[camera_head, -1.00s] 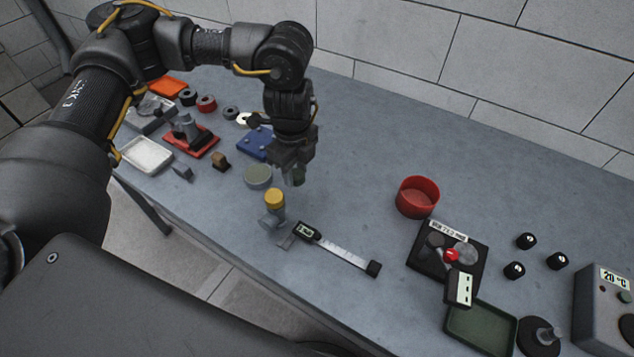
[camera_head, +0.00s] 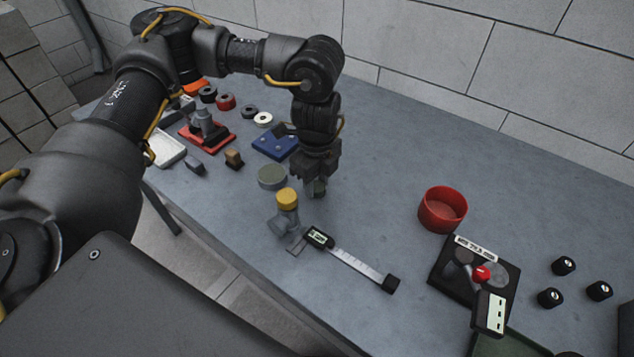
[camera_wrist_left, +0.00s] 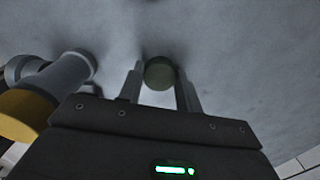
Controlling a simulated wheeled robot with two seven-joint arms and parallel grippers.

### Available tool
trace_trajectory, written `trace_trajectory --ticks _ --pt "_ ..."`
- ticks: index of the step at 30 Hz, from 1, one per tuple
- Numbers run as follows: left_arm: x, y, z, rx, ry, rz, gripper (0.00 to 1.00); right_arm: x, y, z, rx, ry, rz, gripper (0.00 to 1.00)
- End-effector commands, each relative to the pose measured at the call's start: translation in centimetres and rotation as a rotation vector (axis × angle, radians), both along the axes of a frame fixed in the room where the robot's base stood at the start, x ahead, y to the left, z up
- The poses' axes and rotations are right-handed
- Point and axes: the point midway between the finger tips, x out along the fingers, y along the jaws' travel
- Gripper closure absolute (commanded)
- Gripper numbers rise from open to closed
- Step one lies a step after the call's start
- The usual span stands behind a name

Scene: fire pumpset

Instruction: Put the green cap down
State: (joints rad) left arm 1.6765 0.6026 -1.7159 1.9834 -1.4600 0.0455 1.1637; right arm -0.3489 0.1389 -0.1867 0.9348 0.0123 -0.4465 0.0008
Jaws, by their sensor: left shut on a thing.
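My left gripper (camera_head: 316,187) points straight down over the table, just right of a round grey dish with a greenish top (camera_head: 272,177). It is shut on the green cap (camera_wrist_left: 160,73), a small dark green round piece between the two fingers in the left wrist view. In the head view the cap is mostly hidden by the fingers. The cap is low, close to the tabletop (camera_head: 370,180); I cannot tell whether it touches. My right gripper is not in view.
A grey fitting with a yellow cap (camera_head: 287,199) stands close by, left and in front of the gripper. A digital caliper (camera_head: 350,260) lies in front. Bare table lies between gripper and bowl.

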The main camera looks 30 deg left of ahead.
Motion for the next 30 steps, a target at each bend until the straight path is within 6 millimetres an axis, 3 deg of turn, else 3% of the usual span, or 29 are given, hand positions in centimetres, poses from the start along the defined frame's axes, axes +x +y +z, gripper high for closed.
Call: trace_trajectory --ticks 7,8,12,23,30 --pt "0.0 0.0 -0.4 0.0 0.0 0.0 0.93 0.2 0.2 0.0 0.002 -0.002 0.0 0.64" --pt "0.0 0.0 -0.3 0.0 -0.001 0.0 0.62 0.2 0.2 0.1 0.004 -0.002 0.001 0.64" --pt "0.0 0.0 -0.3 0.0 -0.001 0.0 0.44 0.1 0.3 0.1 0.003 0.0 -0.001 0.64" --pt "0.0 0.0 0.3 0.0 -0.002 0.0 0.44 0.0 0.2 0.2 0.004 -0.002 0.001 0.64" --pt "0.1 0.0 4.6 0.0 -0.006 -0.002 0.44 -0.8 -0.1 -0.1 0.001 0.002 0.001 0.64"
